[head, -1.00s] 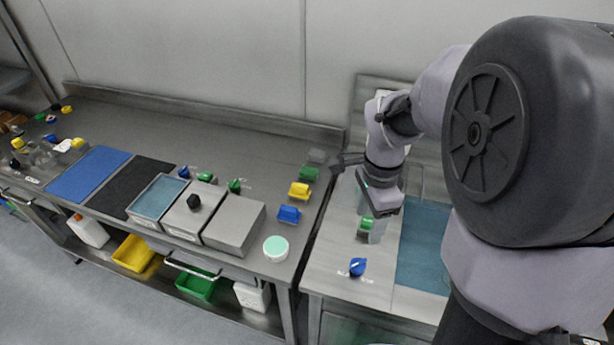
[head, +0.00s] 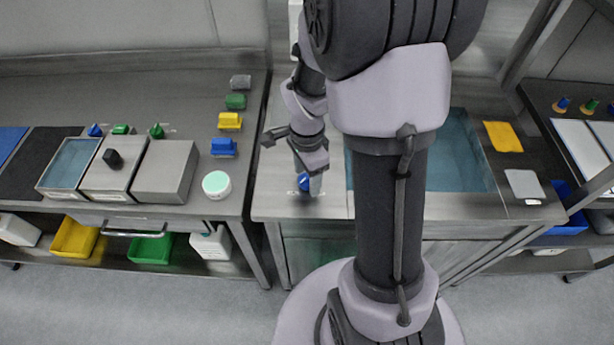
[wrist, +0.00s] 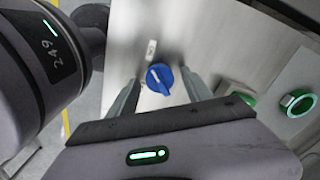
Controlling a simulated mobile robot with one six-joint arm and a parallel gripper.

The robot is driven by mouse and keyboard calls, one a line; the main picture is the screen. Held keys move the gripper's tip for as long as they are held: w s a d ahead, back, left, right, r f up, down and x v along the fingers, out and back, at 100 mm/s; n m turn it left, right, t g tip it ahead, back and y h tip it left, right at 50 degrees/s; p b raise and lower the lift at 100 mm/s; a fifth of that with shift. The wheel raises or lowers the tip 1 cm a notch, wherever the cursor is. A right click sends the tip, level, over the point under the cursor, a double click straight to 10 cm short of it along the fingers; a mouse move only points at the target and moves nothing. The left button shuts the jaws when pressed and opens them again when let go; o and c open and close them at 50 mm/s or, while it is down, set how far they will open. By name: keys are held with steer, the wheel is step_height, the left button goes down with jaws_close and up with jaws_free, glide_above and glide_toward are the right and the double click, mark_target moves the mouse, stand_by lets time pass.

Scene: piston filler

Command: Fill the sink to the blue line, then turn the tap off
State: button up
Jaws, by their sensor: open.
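The sink (head: 460,150) at the right holds bluish water; my arm hides its left part, and I cannot make out the blue line. A blue knob with a pale pointer mark (wrist: 160,78) sits on the steel counter and also shows in the head view (head: 304,182), partly behind my gripper. My gripper (wrist: 160,92) is open, its two fingers pointing at the blue knob, one on each side in the picture. Whether they touch it I cannot tell. A green ring-shaped knob (wrist: 297,102) lies to the right in the wrist view. The tap spout is hidden.
On the left bench stand a lidded steel box (head: 165,170), a white round tub with a mint top (head: 216,184) and several coloured blocks. A yellow pad (head: 502,137) and a grey pad (head: 524,184) lie right of the sink. The floor in front is clear.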

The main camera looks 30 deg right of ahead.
jaws_close()
steer(key=shift+r, duration=0.1)
steer(key=shift+n, duration=0.3)
steer(key=n+p, duration=0.1)
steer(key=n, duration=0.2)
steer(key=shift+n, duration=0.3)
steer(key=n+p, duration=0.1)
steer(key=n, duration=0.3)
steer(key=shift+w+n, duration=0.1)
steer(key=shift+n, duration=0.2)
steer(key=n+p, duration=0.1)
steer(key=n, duration=0.3)
steer(key=shift+n, duration=0.3)
steer(key=shift+a+n+p, duration=0.1)
steer(key=shift+n+p, duration=0.6)
steer(key=shift+n, duration=1.5)
